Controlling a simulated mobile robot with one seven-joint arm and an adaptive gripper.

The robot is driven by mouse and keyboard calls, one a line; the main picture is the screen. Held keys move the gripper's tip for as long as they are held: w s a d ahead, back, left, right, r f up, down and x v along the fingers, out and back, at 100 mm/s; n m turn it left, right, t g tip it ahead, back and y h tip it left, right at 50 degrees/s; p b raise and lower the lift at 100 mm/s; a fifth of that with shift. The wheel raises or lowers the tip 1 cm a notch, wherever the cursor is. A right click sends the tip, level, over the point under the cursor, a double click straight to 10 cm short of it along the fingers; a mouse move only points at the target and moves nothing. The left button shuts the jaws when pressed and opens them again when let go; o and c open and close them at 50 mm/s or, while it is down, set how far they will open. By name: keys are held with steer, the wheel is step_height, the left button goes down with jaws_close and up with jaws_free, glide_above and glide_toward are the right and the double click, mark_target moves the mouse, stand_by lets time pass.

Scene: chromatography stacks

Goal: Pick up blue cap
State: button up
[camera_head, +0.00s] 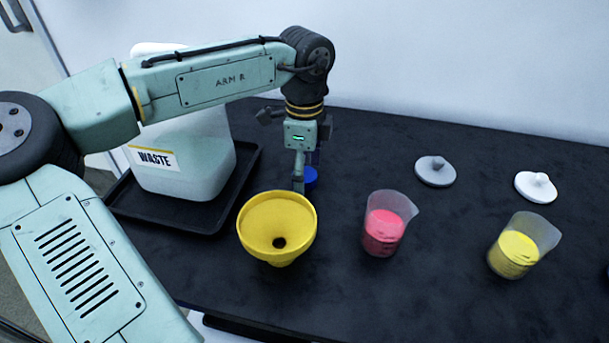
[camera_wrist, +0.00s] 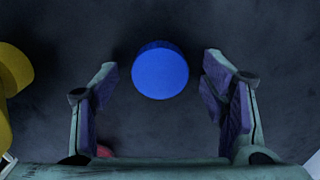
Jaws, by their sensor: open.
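The blue cap (camera_head: 310,178) is on the dark bench top behind the yellow funnel, partly hidden by my gripper (camera_head: 301,180) in the head view. In the wrist view the blue cap (camera_wrist: 160,71) shows as a round blue disc, centred between and slightly beyond the fingertips. My gripper (camera_wrist: 160,82) is open, with one finger on each side of the cap and a visible gap on both sides. Nothing is held.
The yellow funnel (camera_head: 277,228) stands close in front of the gripper. A waste container (camera_head: 190,150) on a black tray (camera_head: 185,217) is to the left. Beakers of pink (camera_head: 383,226) and yellow (camera_head: 513,251) contents and grey (camera_head: 435,172) and white (camera_head: 536,187) lids are to the right.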

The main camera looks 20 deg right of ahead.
steer(key=shift+f, duration=0.2)
steer(key=shift+c, duration=0.6)
steer(key=c, duration=0.9)
